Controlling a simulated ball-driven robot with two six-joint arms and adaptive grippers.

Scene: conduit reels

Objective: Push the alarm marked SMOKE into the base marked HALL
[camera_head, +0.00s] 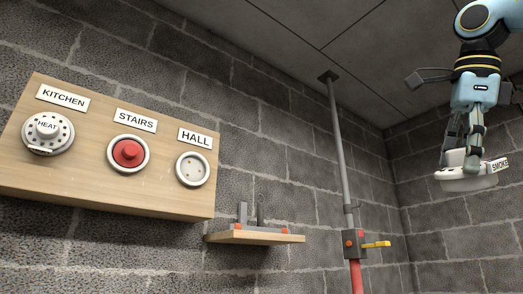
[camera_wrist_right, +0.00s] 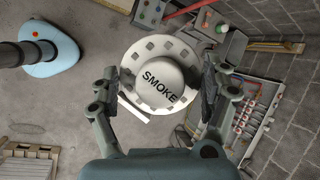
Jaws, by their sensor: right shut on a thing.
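The white round alarm marked SMOKE (camera_head: 466,181) is at the upper right in the head view, held in the air. My right gripper (camera_head: 472,150) is shut on it. In the right wrist view the SMOKE alarm (camera_wrist_right: 160,76) sits between the two fingers, its label facing the camera. The base marked HALL (camera_head: 192,169) is an empty white ring on the wooden board (camera_head: 90,185) at left, well apart from the alarm. The sign HALL (camera_head: 195,138) is above it. My left gripper is not in view.
A HEAT alarm (camera_head: 47,132) sits under KITCHEN, and a red piece (camera_head: 127,153) fills the STAIRS base. A small shelf (camera_head: 255,237) and a vertical pipe (camera_head: 341,150) with a yellow-handled valve (camera_head: 375,244) stand between board and alarm.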

